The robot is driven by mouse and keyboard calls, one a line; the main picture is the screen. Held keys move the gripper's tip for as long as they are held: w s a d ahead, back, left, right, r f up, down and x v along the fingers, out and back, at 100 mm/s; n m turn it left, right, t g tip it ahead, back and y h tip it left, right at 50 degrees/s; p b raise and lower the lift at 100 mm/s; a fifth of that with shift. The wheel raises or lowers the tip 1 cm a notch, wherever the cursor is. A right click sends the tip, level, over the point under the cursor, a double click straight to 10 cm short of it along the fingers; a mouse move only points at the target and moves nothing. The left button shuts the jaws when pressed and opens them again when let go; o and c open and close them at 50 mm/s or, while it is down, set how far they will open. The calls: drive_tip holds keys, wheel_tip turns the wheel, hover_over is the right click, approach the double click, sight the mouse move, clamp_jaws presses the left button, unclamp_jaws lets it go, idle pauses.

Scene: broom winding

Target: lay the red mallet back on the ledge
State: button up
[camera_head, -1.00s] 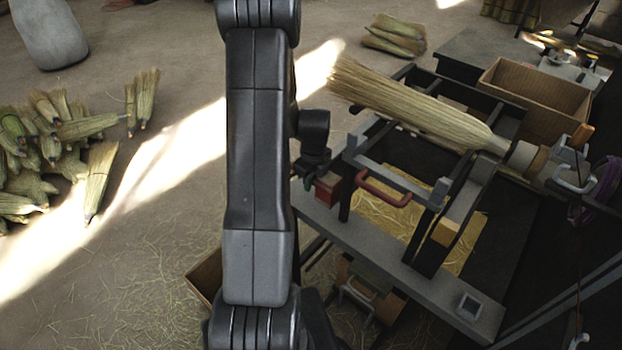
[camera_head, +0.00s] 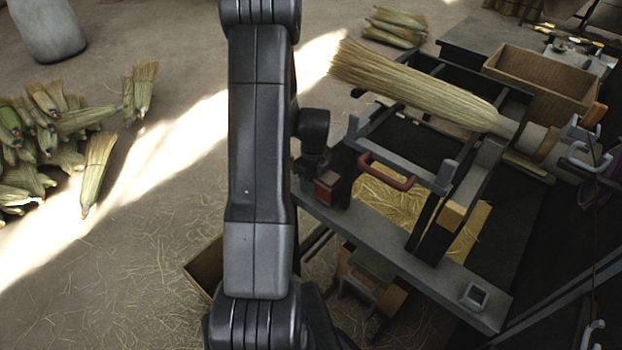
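A small red block (camera_head: 327,186), which looks like the head of the red mallet, shows just right of my arm. It is at the left end of the grey ledge (camera_head: 400,253) along the front of the bench frame. Its handle is not visible. My gripper (camera_head: 308,172) is a dark shape beside the block, largely hidden behind my arm. Its fingers cannot be made out. I cannot tell whether it grips the mallet, or whether the mallet touches the ledge or is above it.
A straw broom (camera_head: 420,90) lies across the winding frame. A red curved handle (camera_head: 387,172) is close right of the mallet. A cardboard box (camera_head: 540,75) stands at the back right. Straw bundles (camera_head: 60,130) lie on the floor at left, with open floor between.

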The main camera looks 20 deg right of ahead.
wheel_tip(320, 180, up, 14)
drive_tip(key=shift+s+d+f+p, duration=0.15)
drive_tip(key=shift+s+d+p, duration=0.05)
drive_tip(key=shift+s+p, duration=0.15)
idle(0.4)
drive_tip(key=f, duration=1.4)
drive_tip(key=shift+w+a+f+b, duration=0.1)
drive_tip(key=shift+w+a+b, duration=0.15)
drive_tip(key=shift+w+b, duration=0.15)
drive_tip(key=shift+r+p, duration=0.7)
drive_tip(key=shift+r, duration=0.25)
drive_tip(key=shift+r+p, duration=0.35)
drive_tip(key=shift+r, duration=0.3)
